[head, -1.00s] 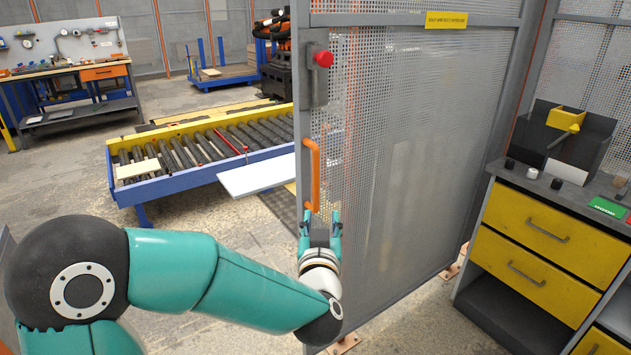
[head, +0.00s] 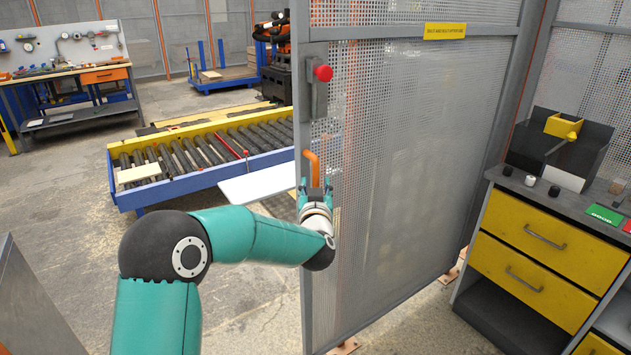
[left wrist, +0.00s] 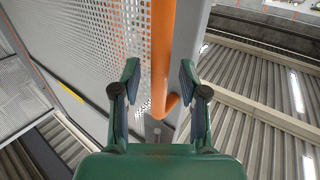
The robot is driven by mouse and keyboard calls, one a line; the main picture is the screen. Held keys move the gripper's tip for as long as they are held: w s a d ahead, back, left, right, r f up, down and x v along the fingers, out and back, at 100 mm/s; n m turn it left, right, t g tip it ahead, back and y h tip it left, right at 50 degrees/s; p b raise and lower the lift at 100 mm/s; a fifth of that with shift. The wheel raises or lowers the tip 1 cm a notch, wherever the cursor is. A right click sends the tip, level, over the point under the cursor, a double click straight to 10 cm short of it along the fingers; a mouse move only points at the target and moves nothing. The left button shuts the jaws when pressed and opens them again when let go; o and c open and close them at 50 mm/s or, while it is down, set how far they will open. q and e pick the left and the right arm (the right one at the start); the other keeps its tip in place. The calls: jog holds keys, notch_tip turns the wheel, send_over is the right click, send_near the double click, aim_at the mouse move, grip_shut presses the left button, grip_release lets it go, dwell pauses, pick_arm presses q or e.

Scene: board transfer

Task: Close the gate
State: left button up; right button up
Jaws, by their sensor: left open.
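The gate (head: 410,160) is a grey framed panel of perforated mesh, standing open at an angle toward me. Its orange handle (head: 312,168) is on the frame near the free edge, below a red button. My left gripper (head: 315,187) is at the handle's lower part and hides some of it. In the left wrist view the orange handle (left wrist: 162,55) runs between the two open fingers (left wrist: 157,80), with a gap on both sides. My right gripper does not show.
A roller conveyor (head: 190,150) with a blue and yellow frame stands behind the gate's free edge. A white board (head: 258,182) sticks out beside it. A cabinet with yellow drawers (head: 530,226) stands at the right.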

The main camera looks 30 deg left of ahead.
pick_arm(q)
jog(key=shift+w+a, duration=0.35)
jog(key=shift+w, duration=0.1)
grip_shut()
